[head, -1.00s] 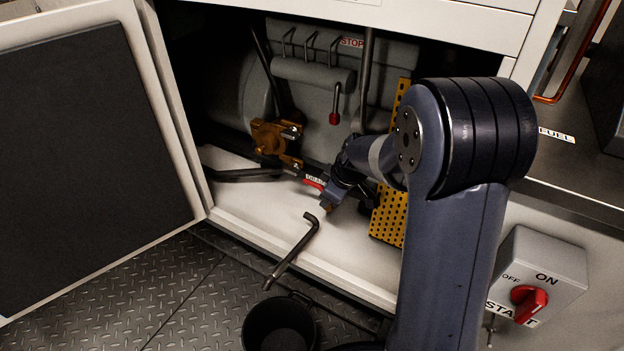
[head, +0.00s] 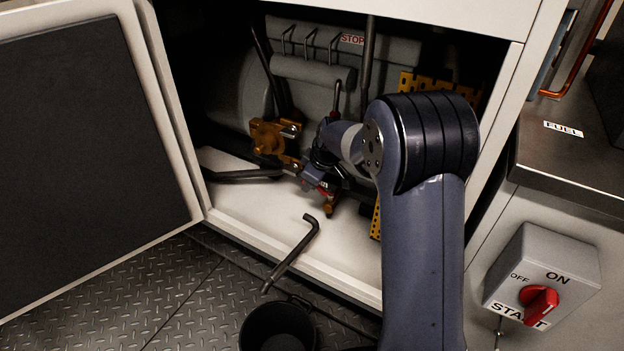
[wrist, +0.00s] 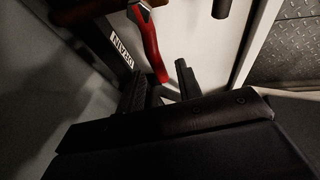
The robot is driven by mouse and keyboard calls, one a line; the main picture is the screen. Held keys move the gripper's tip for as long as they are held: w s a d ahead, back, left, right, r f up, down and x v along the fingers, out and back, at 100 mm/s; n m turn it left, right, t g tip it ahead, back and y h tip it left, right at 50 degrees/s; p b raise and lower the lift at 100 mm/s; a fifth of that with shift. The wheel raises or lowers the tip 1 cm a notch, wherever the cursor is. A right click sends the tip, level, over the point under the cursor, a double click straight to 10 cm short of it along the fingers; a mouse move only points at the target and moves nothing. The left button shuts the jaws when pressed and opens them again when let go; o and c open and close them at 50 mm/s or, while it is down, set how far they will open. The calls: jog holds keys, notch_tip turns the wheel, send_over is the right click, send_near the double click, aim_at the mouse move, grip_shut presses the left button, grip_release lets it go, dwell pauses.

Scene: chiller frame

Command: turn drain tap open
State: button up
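The drain tap's red lever (wrist: 152,48) shows in the wrist view beside a label reading DRAIN (wrist: 121,47). In the head view only a small red part of it (head: 325,191) shows, mostly hidden by my gripper (head: 312,180). My gripper (wrist: 161,78) is open, with two dark fingers apart. The lever's lower end appears between the fingertips in the wrist view. A gap shows on the right finger's side; I cannot tell whether the left finger touches the lever.
A bent dark drain pipe (head: 291,254) sticks out over the cabinet's sill, above a black bucket (head: 278,328) on the floor. A brass valve (head: 268,136) is left of my gripper. The open door (head: 95,130) stands left, a perforated yellow guard (head: 376,220) right.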

grip_shut()
